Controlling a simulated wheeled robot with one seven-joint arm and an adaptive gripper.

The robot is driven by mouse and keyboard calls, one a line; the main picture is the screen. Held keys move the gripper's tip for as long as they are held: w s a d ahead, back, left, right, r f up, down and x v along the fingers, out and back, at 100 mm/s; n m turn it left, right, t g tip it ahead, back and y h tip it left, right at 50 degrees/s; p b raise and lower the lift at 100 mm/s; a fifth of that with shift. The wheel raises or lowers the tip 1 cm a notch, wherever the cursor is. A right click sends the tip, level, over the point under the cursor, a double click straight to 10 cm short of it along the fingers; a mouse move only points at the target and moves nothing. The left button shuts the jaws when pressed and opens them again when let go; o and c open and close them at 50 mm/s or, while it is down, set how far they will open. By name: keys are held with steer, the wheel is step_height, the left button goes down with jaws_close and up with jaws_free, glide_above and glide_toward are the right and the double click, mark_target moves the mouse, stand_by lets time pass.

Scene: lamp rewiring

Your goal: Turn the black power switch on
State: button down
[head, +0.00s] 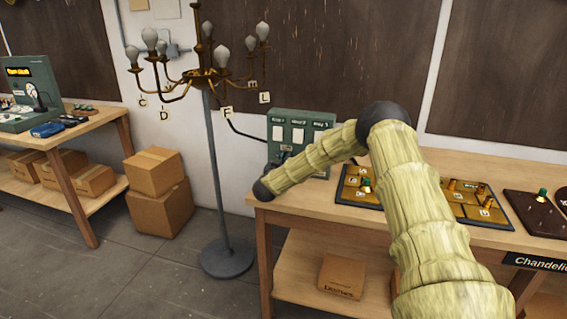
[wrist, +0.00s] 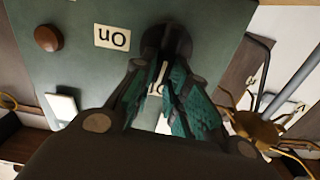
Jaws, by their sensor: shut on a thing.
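The green control box (head: 274,130) stands at the left end of the right workbench in the head view, and its panel (wrist: 95,75) fills much of the wrist view. The black power switch (wrist: 178,38) is on this panel, beside an upside-down "On" label (wrist: 113,39). My gripper (wrist: 170,72) is shut on the switch, its teal-padded fingers pointing at the panel and hiding part of it. A second white label shows partly between the fingers.
A red-brown round button (wrist: 47,38) and a white plate (wrist: 62,104) are on the panel. A brass chandelier (head: 212,76) on a grey stand (head: 217,180) is left of the box. Cardboard boxes (head: 158,205) sit on the floor. Brass-plated boards (head: 465,212) lie on the workbench.

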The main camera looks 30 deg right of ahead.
steer(key=m+b, duration=0.1)
steer(key=b, duration=0.1)
steer(key=m+b, duration=0.2)
steer(key=f+m+b, duration=0.1)
steer(key=m, duration=0.1)
steer(key=shift+s+d+b, duration=0.4)
steer(key=m+b, duration=0.3)
steer(key=b, duration=0.1)
steer(key=shift+s+d+f+m, duration=0.15)
steer(key=shift+s+f+m, duration=0.05)
steer(key=shift+s+m, duration=0.1)
steer(key=m+b, duration=0.2)
steer(key=f+m+b, duration=0.1)
steer(key=m+b, duration=0.1)
steer(key=b, duration=0.1)
steer(key=shift+s+d+m+b, duration=0.1)
steer(key=shift+d+m+b, duration=0.1)
steer(key=shift+m+b, duration=0.15)
steer(key=m+b, duration=0.3)
steer(key=b, duration=0.1)
steer(key=shift+s+f+m, duration=0.1)
steer(key=shift+m, duration=0.25)
steer(key=shift+b, duration=0.3)
steer(key=c, duration=1.4)
jaws_free()
steer(key=shift+a, duration=0.1)
steer(key=v, duration=1.1)
steer(key=shift+s+a, duration=0.25)
steer(key=shift+a, duration=0.05)
